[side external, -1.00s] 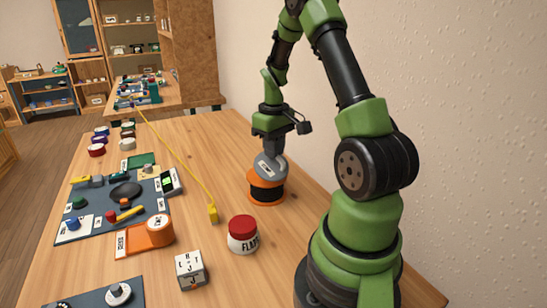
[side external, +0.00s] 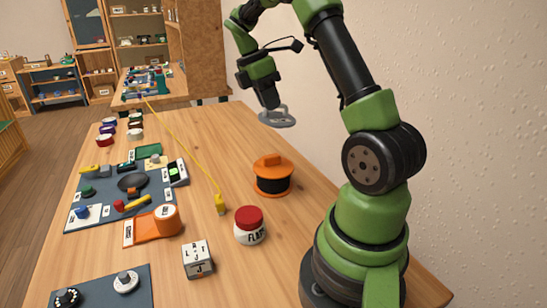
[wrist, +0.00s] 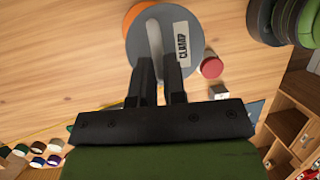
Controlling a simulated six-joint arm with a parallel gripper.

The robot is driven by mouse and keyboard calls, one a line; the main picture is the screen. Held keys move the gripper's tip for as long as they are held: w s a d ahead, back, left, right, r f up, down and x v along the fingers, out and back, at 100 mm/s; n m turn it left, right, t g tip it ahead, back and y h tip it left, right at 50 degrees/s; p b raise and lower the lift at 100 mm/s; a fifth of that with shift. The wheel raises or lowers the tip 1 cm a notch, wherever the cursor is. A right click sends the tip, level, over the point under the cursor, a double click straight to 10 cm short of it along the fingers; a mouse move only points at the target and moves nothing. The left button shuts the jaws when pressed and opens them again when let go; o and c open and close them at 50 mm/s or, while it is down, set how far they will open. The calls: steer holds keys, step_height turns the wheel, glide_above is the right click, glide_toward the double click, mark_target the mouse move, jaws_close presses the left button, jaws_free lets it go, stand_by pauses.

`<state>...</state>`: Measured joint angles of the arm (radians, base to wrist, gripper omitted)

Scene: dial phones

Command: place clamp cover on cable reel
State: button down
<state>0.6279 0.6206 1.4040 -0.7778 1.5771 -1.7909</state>
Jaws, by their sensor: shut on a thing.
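The clamp cover is a grey disc (side external: 281,120) with a raised bar and a white "CLAMP" label, which shows in the wrist view (wrist: 195,60). My gripper (side external: 272,107) is shut on the cover's bar, between its fingertips in the wrist view (wrist: 158,62). The cable reel (side external: 272,178), orange with a black middle, stands upright on the table. In the side view the cover is held well above and apart from the reel. In the wrist view the cover hides most of the reel; an orange edge (wrist: 133,16) shows.
A red-lidded jar (side external: 250,226) and a lettered cube (side external: 197,259) stand in front of the reel. A yellow cable ends in a plug (side external: 220,205) left of it. An orange tape dispenser (side external: 152,226) and a blue-grey parts mat (side external: 105,203) lie further left. A wall is at right.

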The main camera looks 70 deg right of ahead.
steer(key=n+h, duration=0.1)
steer(key=n, duration=0.1)
steer(key=w+n+h, duration=0.1)
steer(key=n, duration=0.1)
steer(key=shift+w+r, duration=0.15)
steer(key=shift+r, duration=0.2)
steer(key=shift+w+f+n+h, duration=0.1)
steer(key=shift+f+n+h, duration=0.2)
steer(key=shift+f+n, duration=0.1)
glide_above(264, 158)
step_height(264, 158, down, 9)
steer(key=shift+a+r, duration=0.1)
steer(key=shift+f, duration=0.2)
steer(key=shift+f, duration=0.45)
steer(key=c, duration=1.2)
jaws_free()
steer(key=shift+r, duration=0.1)
